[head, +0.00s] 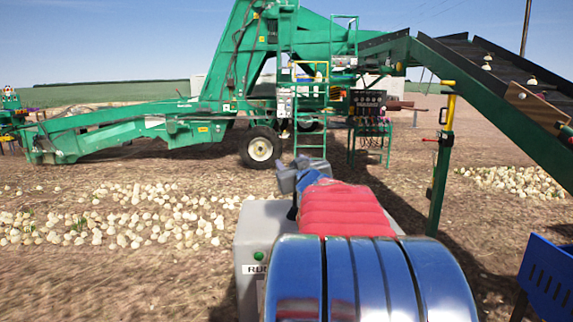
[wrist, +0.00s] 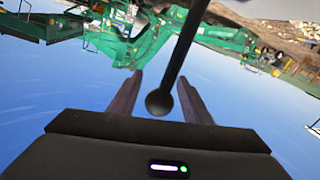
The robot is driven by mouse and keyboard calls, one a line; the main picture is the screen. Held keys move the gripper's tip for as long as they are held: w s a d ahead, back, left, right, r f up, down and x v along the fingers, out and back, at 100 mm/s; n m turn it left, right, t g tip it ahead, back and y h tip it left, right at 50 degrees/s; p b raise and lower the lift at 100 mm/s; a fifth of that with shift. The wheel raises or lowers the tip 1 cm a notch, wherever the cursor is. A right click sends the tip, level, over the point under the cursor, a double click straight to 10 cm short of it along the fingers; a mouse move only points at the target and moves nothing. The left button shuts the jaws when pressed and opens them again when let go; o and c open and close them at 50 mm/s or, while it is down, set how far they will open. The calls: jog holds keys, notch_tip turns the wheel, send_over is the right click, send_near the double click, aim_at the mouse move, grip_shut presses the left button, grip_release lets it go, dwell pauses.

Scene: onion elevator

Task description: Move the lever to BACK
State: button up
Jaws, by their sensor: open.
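A dark lever with a round ball knob (wrist: 159,102) shows in the wrist view, its thin rod running up to the top of that tilted, upside-down picture. My gripper (wrist: 160,78) is open, with one finger on each side of the knob and visible gaps between. In the head view my gripper (head: 290,180) is small, above the grey control box (head: 262,222), and the ball knob cannot be made out there. The box has a green button and a label that seems to read "RUN"; my arm covers its right part. No BACK marking is readable.
A large green elevator machine (head: 190,110) with wheels and a ladder stands beyond the box. A green conveyor (head: 480,85) slopes at the right. Onion piles (head: 130,215) lie on the ground at the left. A blue bin (head: 548,275) is at the lower right.

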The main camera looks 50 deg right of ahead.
grip_shut()
dwell(0.5)
